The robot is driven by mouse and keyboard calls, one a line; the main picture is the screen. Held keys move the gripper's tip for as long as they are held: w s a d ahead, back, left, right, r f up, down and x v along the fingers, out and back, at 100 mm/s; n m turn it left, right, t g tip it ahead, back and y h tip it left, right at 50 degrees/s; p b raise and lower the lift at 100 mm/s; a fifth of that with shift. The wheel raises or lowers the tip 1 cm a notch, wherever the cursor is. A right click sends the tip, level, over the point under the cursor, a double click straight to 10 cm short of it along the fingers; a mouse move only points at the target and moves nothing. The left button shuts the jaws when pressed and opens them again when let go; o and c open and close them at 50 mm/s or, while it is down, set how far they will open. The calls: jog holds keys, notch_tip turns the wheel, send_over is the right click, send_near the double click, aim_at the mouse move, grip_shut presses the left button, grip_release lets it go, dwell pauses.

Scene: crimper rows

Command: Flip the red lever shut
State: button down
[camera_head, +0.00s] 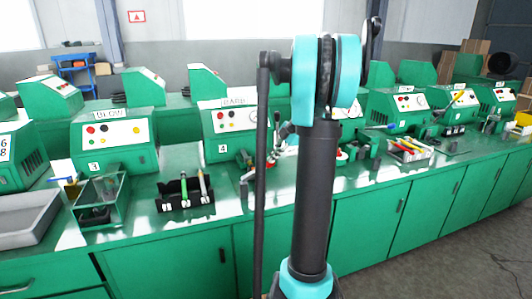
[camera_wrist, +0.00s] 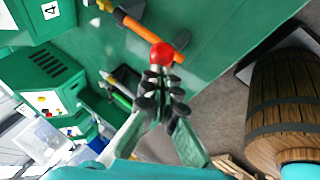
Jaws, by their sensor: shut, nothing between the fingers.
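A round red knob (camera_wrist: 162,54) shows in the wrist view, just beyond my fingertips; I take it as part of the red lever. An orange bar (camera_wrist: 140,26) runs slantwise behind it, and I cannot tell how the two join. My gripper (camera_wrist: 164,78) is shut and empty, its tips close below the knob in the picture; whether they touch is unclear. In the head view my arm hides the gripper and most of the lever area. A small machine (camera_head: 228,126) marked 4 stands left of my arm.
A green bench (camera_head: 150,235) carries rows of green machines. A black rack of tools (camera_head: 185,194) and a green open box (camera_head: 100,200) stand left of my arm. A tray with tools (camera_head: 409,150) is on the right. A wooden barrel (camera_wrist: 285,105) stands by the bench in the wrist view.

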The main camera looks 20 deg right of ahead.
notch_tip(320, 180, down, 6)
jog(key=d+y, duration=0.1)
jog(key=d, duration=0.1)
jog(key=shift+d+r, duration=0.25)
jog(key=shift+d, duration=0.05)
jog(key=shift+f, duration=0.1)
dwell(0.4)
